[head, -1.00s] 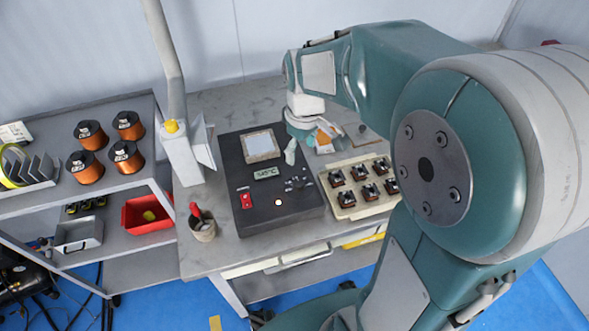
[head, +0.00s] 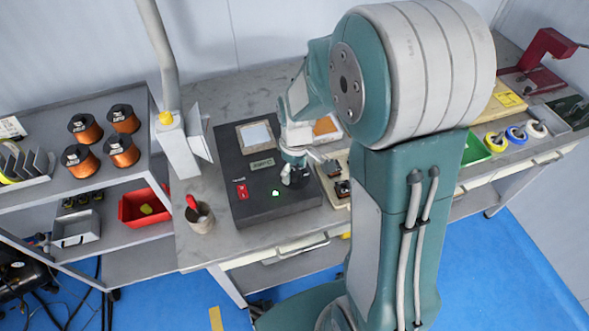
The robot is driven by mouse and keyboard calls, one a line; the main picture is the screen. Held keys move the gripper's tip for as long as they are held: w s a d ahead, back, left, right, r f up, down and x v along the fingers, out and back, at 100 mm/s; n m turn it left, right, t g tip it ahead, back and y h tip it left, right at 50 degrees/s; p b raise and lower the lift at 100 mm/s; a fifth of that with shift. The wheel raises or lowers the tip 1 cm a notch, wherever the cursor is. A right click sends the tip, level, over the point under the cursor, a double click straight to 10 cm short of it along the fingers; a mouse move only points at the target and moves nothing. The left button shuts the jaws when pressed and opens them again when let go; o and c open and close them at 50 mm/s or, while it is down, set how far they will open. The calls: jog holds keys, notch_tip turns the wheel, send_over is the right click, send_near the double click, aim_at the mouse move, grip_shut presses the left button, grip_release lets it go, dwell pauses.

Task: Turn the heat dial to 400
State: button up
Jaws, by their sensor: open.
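The heat unit (head: 258,211) is a dark box on the workbench. It has a pale square plate (head: 255,136), a small display (head: 262,164) too small to read surely, a red switch (head: 242,190) and a small lit light (head: 276,193). My gripper (head: 295,178) is over the right part of its panel, pointing down, with its fingers apart near the small controls there. The heat dial cannot be made out; my gripper covers that part of the panel. Whether the fingers touch anything is unclear.
A tray of small parts (head: 343,190) stands right of the box, partly hidden by my arm. A cup with a red-handled tool (head: 201,217) stands at left, beside a grey post (head: 178,148). Copper coils (head: 86,128) sit on the left shelf.

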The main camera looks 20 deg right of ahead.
jog(key=shift+f, duration=0.1)
grip_shut()
jog(key=shift+m, duration=0.3)
jog(key=m, duration=0.4)
jog(key=shift+s+m, duration=0.1)
jog(key=shift+m, duration=2)
grip_release()
